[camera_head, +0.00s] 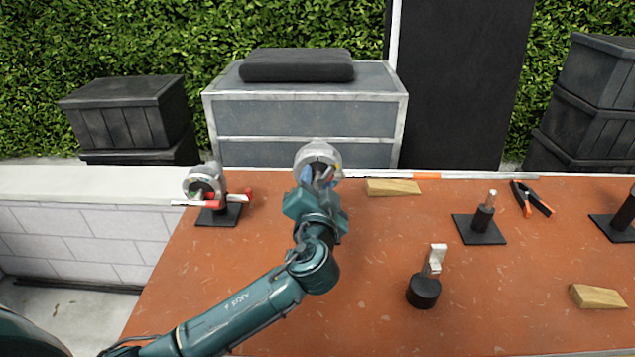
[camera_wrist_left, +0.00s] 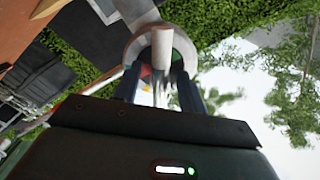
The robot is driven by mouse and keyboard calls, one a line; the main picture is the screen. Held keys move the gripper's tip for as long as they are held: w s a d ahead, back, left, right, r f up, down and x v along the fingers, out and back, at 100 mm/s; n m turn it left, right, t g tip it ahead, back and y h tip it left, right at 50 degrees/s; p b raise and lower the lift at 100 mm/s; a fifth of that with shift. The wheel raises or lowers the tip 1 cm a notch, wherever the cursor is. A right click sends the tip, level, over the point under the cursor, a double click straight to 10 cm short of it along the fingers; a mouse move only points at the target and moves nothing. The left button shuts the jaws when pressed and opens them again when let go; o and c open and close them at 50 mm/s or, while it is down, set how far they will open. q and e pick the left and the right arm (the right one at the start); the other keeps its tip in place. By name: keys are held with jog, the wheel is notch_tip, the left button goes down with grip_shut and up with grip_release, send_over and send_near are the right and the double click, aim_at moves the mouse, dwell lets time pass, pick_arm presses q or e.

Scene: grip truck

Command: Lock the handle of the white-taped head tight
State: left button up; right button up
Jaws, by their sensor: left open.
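A round grey grip head (camera_head: 318,153) stands at the far middle of the table, partly hidden behind my left gripper (camera_head: 320,178). In the left wrist view this head shows as a pale ring (camera_wrist_left: 184,45), with a pale, whitish handle (camera_wrist_left: 161,48) pointing toward the camera. My left gripper's fingers (camera_wrist_left: 160,92) are open, one on each side of the handle. I cannot tell whether they touch it. A second round head (camera_head: 204,178) with red-ended rods stands on a black base at the far left. White tape is not clear on either head. My right gripper is not in view.
On the orange table (camera_head: 365,300) are wooden wedges (camera_head: 393,187) (camera_head: 598,297), a black-based stand (camera_head: 481,228), a clamp (camera_head: 532,199) and a black-footed metal piece (camera_head: 424,288). A pale rod with an orange section (camera_head: 427,176) lies along the far edge.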

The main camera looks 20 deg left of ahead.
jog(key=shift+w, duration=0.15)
pick_arm(q)
jog(key=c, duration=0.6)
grip_shut()
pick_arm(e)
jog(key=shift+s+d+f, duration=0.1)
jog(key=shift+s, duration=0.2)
